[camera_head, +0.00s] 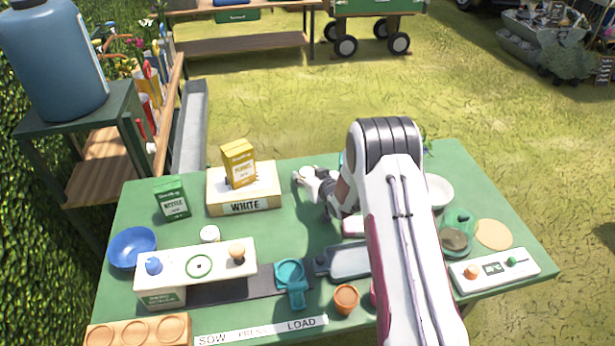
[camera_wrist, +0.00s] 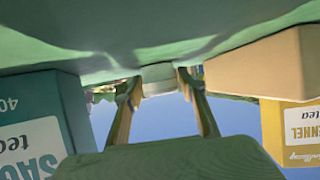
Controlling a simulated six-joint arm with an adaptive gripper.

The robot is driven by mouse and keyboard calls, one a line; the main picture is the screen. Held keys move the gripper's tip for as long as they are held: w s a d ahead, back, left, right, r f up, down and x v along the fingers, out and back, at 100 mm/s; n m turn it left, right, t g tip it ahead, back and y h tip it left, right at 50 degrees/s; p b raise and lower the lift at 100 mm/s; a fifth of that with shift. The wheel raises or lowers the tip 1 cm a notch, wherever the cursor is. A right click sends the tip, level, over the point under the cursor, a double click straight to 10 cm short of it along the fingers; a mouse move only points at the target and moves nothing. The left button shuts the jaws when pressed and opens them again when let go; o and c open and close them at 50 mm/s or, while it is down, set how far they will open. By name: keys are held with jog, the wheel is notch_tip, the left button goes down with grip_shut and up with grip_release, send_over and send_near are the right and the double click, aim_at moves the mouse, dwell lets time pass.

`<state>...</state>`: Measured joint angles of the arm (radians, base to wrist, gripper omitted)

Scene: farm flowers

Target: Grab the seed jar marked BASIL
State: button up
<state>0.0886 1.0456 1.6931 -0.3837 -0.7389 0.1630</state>
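No label reading BASIL can be made out in either view. My gripper (camera_wrist: 157,80) shows in the wrist view with its two fingers apart. A pale grey-green shape lies beyond the gap, and I see nothing clearly held.
A yellow box (camera_head: 238,163) stands on the block marked WHITE (camera_head: 245,207). The wrist view shows a teal tea box (camera_wrist: 40,125) and yellow FENNEL box (camera_wrist: 295,135) on either side.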

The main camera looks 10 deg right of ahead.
aim_at(307, 172)
jog(key=c, duration=0.5)
jog(key=shift+c, duration=0.2)
jog(key=shift+r, duration=0.1)
jog(key=shift+r, duration=4.95)
